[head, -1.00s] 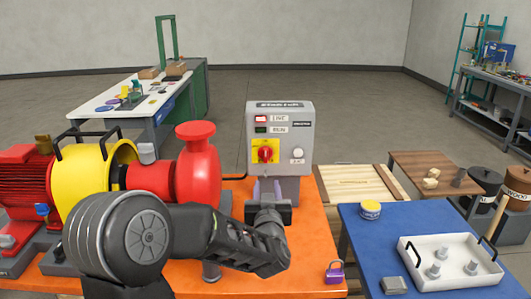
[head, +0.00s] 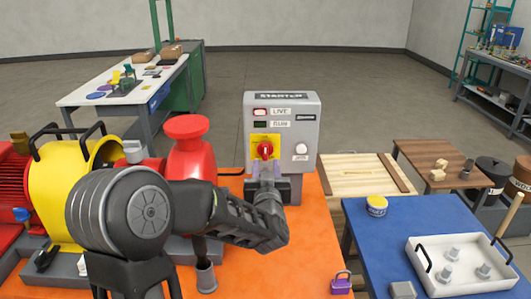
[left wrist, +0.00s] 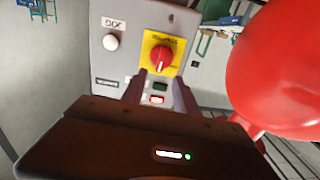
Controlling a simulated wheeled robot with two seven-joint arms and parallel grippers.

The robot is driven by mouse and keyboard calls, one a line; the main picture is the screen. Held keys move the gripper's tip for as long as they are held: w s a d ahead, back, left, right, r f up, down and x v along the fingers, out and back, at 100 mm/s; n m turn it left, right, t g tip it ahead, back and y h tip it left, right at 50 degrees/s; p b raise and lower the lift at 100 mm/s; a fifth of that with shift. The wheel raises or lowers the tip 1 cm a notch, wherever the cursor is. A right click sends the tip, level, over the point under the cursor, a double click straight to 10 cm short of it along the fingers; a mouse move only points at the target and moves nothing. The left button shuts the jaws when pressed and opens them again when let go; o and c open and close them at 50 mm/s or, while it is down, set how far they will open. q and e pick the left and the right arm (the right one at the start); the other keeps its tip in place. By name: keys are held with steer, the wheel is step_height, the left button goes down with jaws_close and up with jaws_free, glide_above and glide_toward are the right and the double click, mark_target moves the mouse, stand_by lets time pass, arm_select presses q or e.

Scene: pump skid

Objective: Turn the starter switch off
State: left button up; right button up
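The grey starter box (head: 308,120) stands at the back of the orange bench. Its red rotary switch (head: 265,150) sits on a yellow plate, with the handle upright. The switch also shows in the left wrist view (left wrist: 162,57), just beyond my fingertips. My left gripper (head: 264,170) is just in front of and slightly below the switch in the head view. In the left wrist view its two fingers are apart with nothing between them (left wrist: 158,82); contact with the switch cannot be made out. My right gripper is in neither view.
The LIVE lamp (head: 260,112) looks lit red; the RUN lamp (head: 260,125) is dark green. A white button (head: 301,149) is right of the switch. The red pump (head: 190,155) stands close on the left. A purple padlock (head: 341,283) lies on the orange bench (head: 310,230).

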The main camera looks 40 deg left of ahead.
mark_target(265, 150)
arm_select(q)
steer(key=p+x, duration=0.2)
steer(key=x, duration=0.5)
steer(key=shift+w+a, duration=0.15)
steer(key=shift+w, duration=0.05)
steer(key=shift+c, duration=0.4)
jaws_close()
